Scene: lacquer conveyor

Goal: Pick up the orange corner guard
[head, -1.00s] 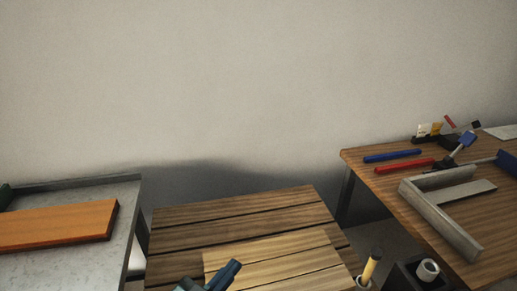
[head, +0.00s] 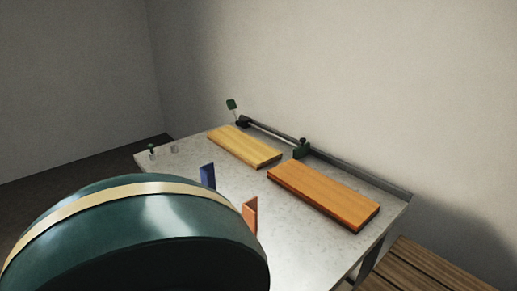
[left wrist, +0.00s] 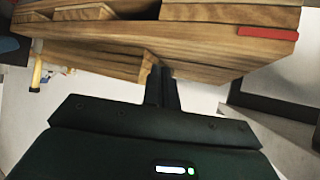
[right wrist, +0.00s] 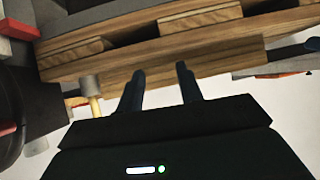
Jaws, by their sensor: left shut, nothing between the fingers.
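The orange corner guard (head: 250,215) stands upright on the grey metal table in the head view, its lower left partly hidden by a large dark rounded shape near the camera. A similar blue corner guard (head: 208,176) stands farther back. Neither gripper shows in the head view. In the left wrist view my left gripper (left wrist: 161,72) is shut and empty, with wooden slats beyond its tips. In the right wrist view my right gripper (right wrist: 160,75) has its fingers apart with nothing between them, also facing wooden slats. The orange guard is in neither wrist view.
The metal table (head: 305,240) also holds an orange-brown board (head: 322,190) and a yellowish board (head: 244,146). A raised rail (head: 350,172) runs along its back edge. A slatted wooden surface (head: 430,268) lies at the lower right. Table surface around the orange guard's right is clear.

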